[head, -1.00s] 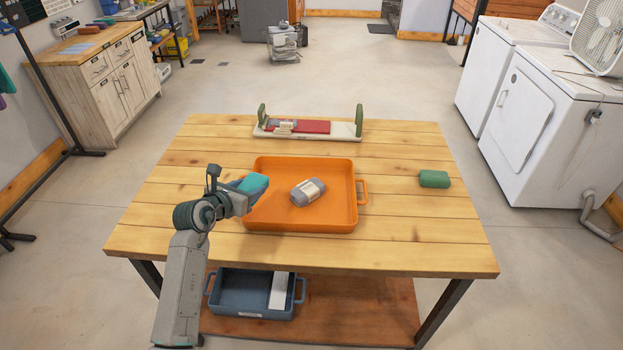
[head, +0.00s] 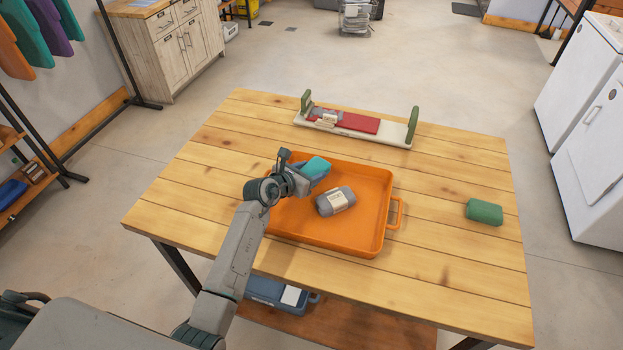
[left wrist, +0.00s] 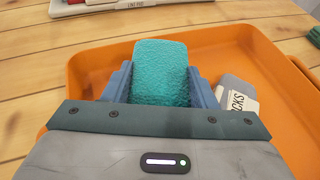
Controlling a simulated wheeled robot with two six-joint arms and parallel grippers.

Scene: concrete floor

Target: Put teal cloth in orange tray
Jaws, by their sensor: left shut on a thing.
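The teal cloth (head: 317,166) is a small rolled or folded bundle held between the fingers of my left gripper (head: 308,173). In the left wrist view the cloth (left wrist: 160,72) sits between the two blue-grey fingers, above the left part of the orange tray. The orange tray (head: 373,215) lies on the wooden table, with a handle at its right side. A grey bundle with a paper label (head: 336,201) lies inside the tray, to the right of the held cloth; it also shows in the left wrist view (left wrist: 232,88). My right gripper is not in view.
A green bundle (head: 484,212) lies on the table (head: 450,270) right of the tray. A blue tray (head: 265,292) sits on the lower shelf. The table's left part is clear.

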